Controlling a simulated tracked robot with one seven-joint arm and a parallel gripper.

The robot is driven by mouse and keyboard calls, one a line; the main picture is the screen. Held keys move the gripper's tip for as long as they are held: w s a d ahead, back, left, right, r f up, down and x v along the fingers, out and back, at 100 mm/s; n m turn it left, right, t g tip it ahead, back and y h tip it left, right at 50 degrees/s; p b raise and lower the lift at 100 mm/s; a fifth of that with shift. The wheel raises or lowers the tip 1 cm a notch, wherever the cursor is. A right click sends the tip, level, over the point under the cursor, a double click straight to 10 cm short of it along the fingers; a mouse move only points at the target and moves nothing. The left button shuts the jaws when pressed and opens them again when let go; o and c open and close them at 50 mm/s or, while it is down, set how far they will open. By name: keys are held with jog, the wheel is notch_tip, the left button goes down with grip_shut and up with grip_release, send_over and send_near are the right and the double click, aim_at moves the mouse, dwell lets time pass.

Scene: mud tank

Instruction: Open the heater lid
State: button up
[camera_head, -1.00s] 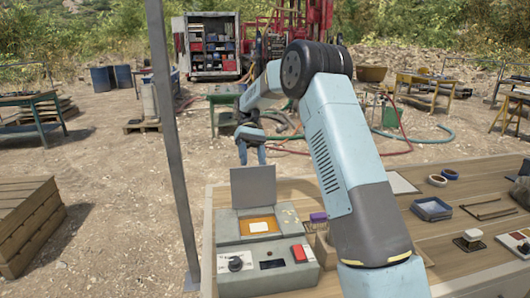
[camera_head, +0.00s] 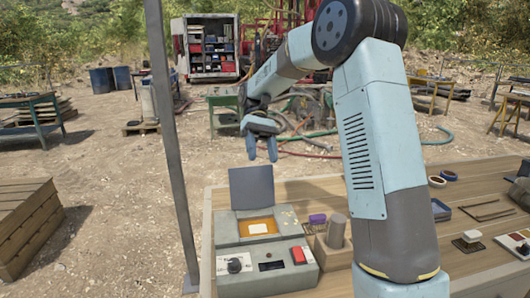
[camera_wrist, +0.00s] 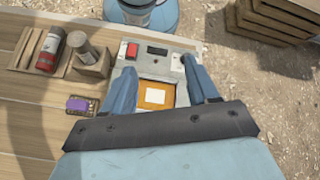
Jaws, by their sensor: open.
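The heater (camera_head: 265,262) is a grey-green box on the wooden table, with a dial and a red switch on its front. Its flat grey lid (camera_head: 251,187) stands raised, roughly upright at the back edge. The opening shows an orange plate with a white square on it. My gripper (camera_head: 262,154) is open and empty, fingers down, above and behind the lid in the head view. In the wrist view, the open fingers (camera_wrist: 158,66) frame the heater (camera_wrist: 177,62) below. The lid cannot be made out there.
A wooden block holding a grey cylinder (camera_head: 337,232) and a purple item (camera_head: 318,219) are right of the heater. A red canister (camera_wrist: 49,52) shows in the wrist view. A metal post (camera_head: 172,150) stands left of the table, and a wooden crate (camera_head: 25,225) farther left.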

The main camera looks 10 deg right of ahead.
jog(key=shift+s+d+r, duration=0.1)
jog(key=shift+s+r, duration=0.15)
jog(key=shift+s, duration=0.25)
jog(key=shift+s+d+r, duration=0.1)
jog(key=shift+s+r, duration=0.1)
jog(key=shift+s, duration=0.25)
jog(key=s+d+r+m+t, duration=0.1)
jog(key=s+d+m+t, duration=0.1)
jog(key=s+d+t, duration=0.3)
jog(key=s+d+r+m+t, duration=0.1)
jog(key=s+d+t, duration=0.4)
jog(key=s+t, duration=0.6)
jog(key=shift+s+d+r+m, duration=0.4)
jog(key=shift+s+m, duration=0.4)
jog(key=shift+s, duration=2.65)
jog(key=shift+c, duration=0.4)
